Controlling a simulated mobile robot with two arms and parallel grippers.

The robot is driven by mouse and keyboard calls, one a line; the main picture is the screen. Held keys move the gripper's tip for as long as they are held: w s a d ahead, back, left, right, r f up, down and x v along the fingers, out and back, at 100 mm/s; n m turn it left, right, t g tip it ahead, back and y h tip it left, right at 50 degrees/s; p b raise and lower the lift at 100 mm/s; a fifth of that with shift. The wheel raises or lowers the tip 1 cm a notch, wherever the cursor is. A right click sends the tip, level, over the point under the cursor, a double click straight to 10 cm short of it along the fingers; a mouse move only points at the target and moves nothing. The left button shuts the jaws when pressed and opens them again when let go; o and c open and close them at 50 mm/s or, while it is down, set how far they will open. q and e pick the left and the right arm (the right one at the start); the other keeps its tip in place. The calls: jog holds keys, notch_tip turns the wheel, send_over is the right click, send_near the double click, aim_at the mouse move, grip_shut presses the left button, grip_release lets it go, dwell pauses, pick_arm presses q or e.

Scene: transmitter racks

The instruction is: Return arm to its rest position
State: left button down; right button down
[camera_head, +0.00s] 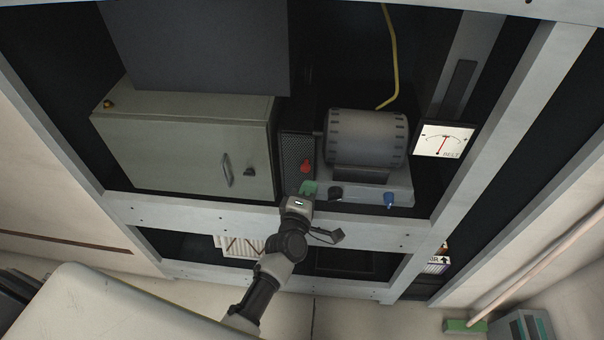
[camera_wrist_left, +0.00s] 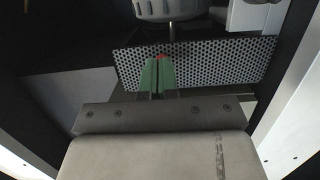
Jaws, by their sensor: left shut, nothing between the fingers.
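My left arm (camera_head: 264,278) reaches up from the lower middle of the head view to the rack. My left gripper (camera_head: 309,188) is at the rack's front, just below a red knob (camera_head: 305,166) on a perforated dark panel (camera_head: 292,150). In the left wrist view its green fingers (camera_wrist_left: 158,76) are shut together with nothing between them. Their tips overlap the red knob (camera_wrist_left: 161,56) in front of the perforated panel (camera_wrist_left: 210,62); I cannot tell whether they touch it. My right gripper is not in view.
A grey cabinet (camera_head: 180,148) stands left of the panel. A motor (camera_head: 366,138) on a base with a blue knob (camera_head: 389,199) stands right, beside a dial gauge (camera_head: 443,140). The rack's pale crossbar (camera_head: 370,232) runs under my gripper. A yellow cable (camera_head: 392,60) hangs above.

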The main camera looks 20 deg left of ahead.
pick_arm(q)
jog(key=s+p, duration=0.1)
jog(key=s, duration=0.6)
jog(key=s+f+m+g+h+b, duration=0.15)
jog(key=s+f+m+g, duration=0.4)
jog(key=f, duration=0.95)
jog(key=s+f+m+g+h+b, duration=0.1)
jog(key=s+f+m+g+b, duration=0.15)
jog(key=s+f+m, duration=0.85)
jog(key=s+a+f+m+g+y+b, duration=0.1)
jog(key=s+a+f+g, duration=0.3)
jog(key=s+f, duration=0.5)
jog(key=s+a+f+m+g+y+b, duration=0.1)
jog(key=s+a+f+g, duration=0.4)
jog(key=s+f, duration=0.5)
jog(key=s+m, duration=0.1)
jog(key=s, duration=0.3)
jog(key=shift+s+f+m+b, duration=0.15)
jog(key=shift+f+m+b, duration=0.05)
jog(key=shift+m+b, duration=0.2)
jog(key=shift+y, duration=0.25)
